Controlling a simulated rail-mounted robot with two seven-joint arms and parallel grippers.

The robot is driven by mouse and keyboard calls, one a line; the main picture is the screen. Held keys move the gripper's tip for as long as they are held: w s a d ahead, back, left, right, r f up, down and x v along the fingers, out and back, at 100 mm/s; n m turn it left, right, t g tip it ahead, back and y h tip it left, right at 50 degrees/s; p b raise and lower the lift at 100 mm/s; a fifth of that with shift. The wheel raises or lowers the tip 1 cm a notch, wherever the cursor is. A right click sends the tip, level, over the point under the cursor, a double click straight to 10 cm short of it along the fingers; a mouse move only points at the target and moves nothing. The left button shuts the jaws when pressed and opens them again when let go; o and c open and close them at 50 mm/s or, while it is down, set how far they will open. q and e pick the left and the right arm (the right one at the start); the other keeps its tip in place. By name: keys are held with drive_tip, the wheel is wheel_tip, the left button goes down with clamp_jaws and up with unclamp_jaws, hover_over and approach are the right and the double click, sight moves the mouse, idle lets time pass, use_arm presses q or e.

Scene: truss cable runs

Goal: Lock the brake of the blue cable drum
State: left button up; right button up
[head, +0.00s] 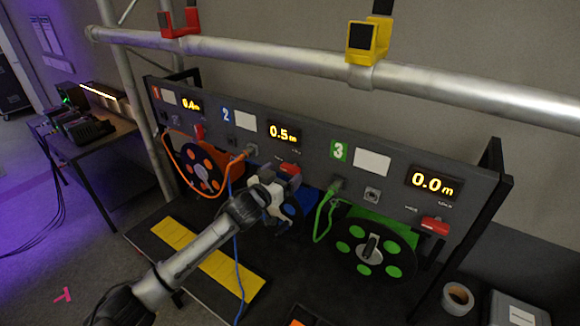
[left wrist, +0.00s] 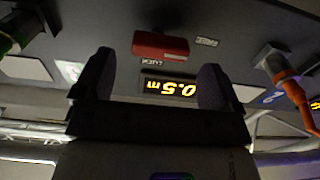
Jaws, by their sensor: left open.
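The blue cable drum (head: 291,209) is at the middle station, marked 2, mostly hidden behind my left gripper. Its red brake lever (head: 289,168) sticks out of the panel below the 0.5 m display (head: 283,132). My left gripper (head: 284,183) is just in front of and below the lever and looks apart from it. In the left wrist view, turned upside down, the red lever (left wrist: 161,45) lies beyond the two open, empty fingers (left wrist: 154,78). A LOCK label is beside it; which position the lever is in, I cannot tell. My right gripper is not seen.
The green drum (head: 371,246) with its own red lever (head: 434,226) is on the right, the orange drum (head: 200,166) on the left. Orange and green cables hang close by my gripper; a blue cable (head: 239,262) hangs behind my arm. A truss pipe (head: 240,58) crosses above.

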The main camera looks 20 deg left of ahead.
sight(288, 170)
use_arm(q)
drive_tip(key=shift+w+d, duration=0.2)
drive_tip(key=shift+w, duration=0.85)
drive_tip(key=shift+w+d, duration=0.15)
drive_tip(key=shift+w, duration=0.85)
drive_tip(key=shift+c, duration=0.4)
drive_tip(key=c, duration=0.8)
drive_tip(key=shift+c, duration=0.2)
